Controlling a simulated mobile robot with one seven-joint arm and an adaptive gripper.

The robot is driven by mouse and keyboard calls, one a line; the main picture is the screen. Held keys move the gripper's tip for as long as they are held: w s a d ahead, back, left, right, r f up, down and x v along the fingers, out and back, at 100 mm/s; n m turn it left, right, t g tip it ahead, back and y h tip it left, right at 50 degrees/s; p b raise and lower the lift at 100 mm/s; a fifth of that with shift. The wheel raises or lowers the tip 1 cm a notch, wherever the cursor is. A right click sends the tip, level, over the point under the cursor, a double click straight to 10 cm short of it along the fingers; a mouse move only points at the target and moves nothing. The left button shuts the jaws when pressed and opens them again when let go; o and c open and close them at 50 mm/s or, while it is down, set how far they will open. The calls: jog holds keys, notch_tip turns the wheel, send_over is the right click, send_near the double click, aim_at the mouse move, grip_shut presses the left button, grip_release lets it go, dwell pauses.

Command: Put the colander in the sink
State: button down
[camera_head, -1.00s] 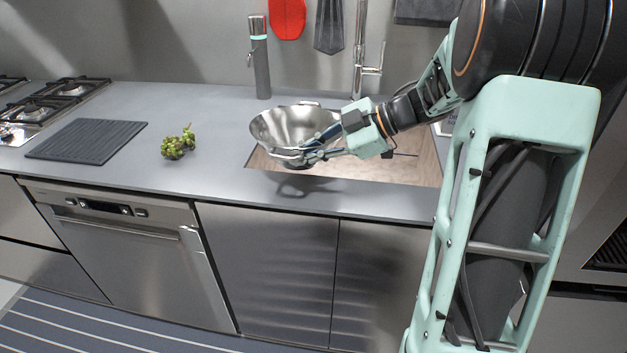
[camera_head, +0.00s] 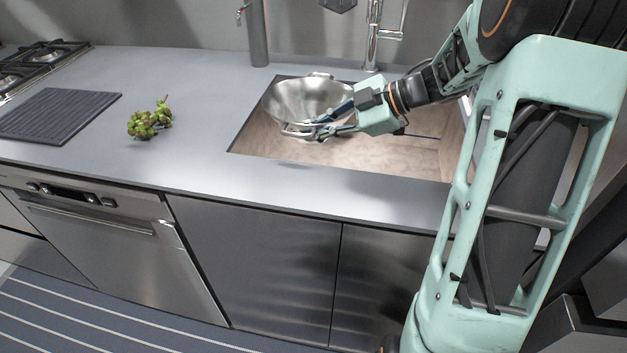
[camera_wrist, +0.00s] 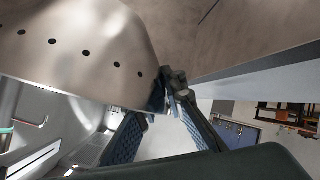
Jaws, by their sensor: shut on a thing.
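The colander (camera_head: 305,98) is a shiny metal bowl with handles, seen in the head view over the left part of the sink. My gripper (camera_head: 318,129) is shut on its near side, by the handle. The colander looks upright and a little tilted; I cannot tell whether it touches the sink. In the wrist view the colander's perforated wall (camera_wrist: 85,45) fills the upper left, with my gripper's fingers (camera_wrist: 160,115) at its edge. The sink (camera_head: 262,140) is a rectangular basin with a brownish inside, set in the grey counter. My arm hides part of its right side.
Green grapes (camera_head: 150,119) lie on the counter left of the sink. A dark ribbed mat (camera_head: 55,117) and a gas hob (camera_head: 40,62) are farther left. A tall faucet (camera_head: 374,35) and a grey cylindrical dispenser (camera_head: 257,35) stand behind the sink. The counter between grapes and sink is clear.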

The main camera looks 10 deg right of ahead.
notch_tip(320, 180, down, 16)
jog(key=b, duration=0.4)
jog(key=shift+r, duration=0.1)
jog(key=c, duration=2)
grip_release()
jog(key=shift+s, duration=0.1)
jog(key=p+v, duration=0.2)
jog(key=v, duration=1)
jog(key=shift+p, duration=0.3)
jog(key=shift+r, duration=0.1)
